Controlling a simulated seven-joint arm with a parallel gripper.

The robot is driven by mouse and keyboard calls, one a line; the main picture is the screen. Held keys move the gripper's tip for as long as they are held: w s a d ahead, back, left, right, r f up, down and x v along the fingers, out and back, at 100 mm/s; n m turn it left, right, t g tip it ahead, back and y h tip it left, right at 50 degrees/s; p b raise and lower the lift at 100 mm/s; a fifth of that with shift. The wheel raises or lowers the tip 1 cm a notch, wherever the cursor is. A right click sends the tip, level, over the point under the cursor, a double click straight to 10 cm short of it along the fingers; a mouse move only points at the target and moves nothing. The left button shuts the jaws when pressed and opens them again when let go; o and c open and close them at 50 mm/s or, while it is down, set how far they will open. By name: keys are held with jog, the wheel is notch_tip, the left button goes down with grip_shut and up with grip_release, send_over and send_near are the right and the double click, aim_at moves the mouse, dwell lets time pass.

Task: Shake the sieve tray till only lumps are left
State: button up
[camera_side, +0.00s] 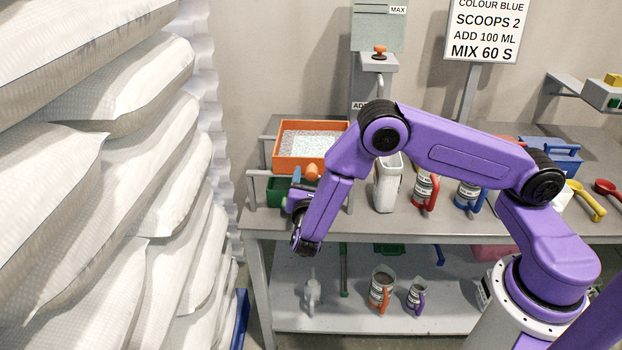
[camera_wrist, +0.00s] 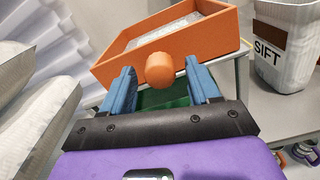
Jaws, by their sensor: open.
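The orange sieve tray (camera_side: 296,172) sits on a grey frame at the left end of the bench, with pale granular material (camera_side: 308,144) in it. Its round orange knob (camera_side: 311,172) faces the front. In the wrist view the tray (camera_wrist: 226,46) is ahead and the knob (camera_wrist: 160,68) shows between the blue fingers of my gripper (camera_wrist: 161,90). The fingers are open, with a gap on each side of the knob. A green bin (camera_side: 278,192) is under the tray, partly hidden by my gripper; it also shows in the wrist view (camera_wrist: 164,98).
White sacks (camera_side: 170,190) are stacked high close on the left. A white tub (camera_side: 387,186) marked SIFT (camera_wrist: 288,50) stands right of the tray. Labelled jugs (camera_side: 425,190), scoops (camera_side: 588,200) and a blue box (camera_side: 553,155) are further right on the bench (camera_side: 400,222).

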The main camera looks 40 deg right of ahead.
aim_at(286, 166)
grip_shut()
jog(key=shift+w+a, duration=2.25)
jog(key=shift+w, duration=0.05)
jog(key=shift+c, duration=0.2)
grip_release()
jog(key=shift+w+a, duration=0.1)
jog(key=shift+o, duration=0.2)
jog(key=v, duration=1.7)
jog(key=shift+s, duration=0.25)
